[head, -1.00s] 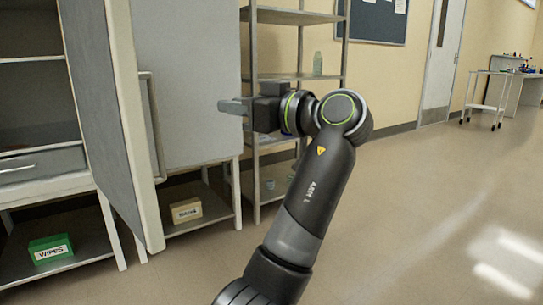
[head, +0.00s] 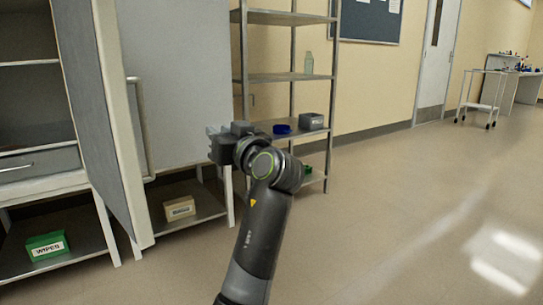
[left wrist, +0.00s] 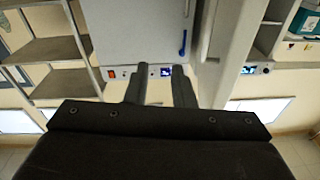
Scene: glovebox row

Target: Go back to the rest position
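My left gripper (head: 214,142) is in front of the closed grey cabinet door, left of the open-frame shelf rack, at the end of my raised, bent left arm. In the left wrist view its two fingers (left wrist: 160,85) stand apart with nothing between them, so it is open and empty. Beyond the fingers is a pale cabinet front (left wrist: 140,35) with a strip of small controls and a blue handle-like part. My right gripper is in neither view.
An open cabinet door (head: 98,120) juts out at the left. A green wipes box (head: 47,246) and a tan box (head: 179,208) sit on low shelves. The rack (head: 290,78) holds a bottle, a blue dish and a grey box.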

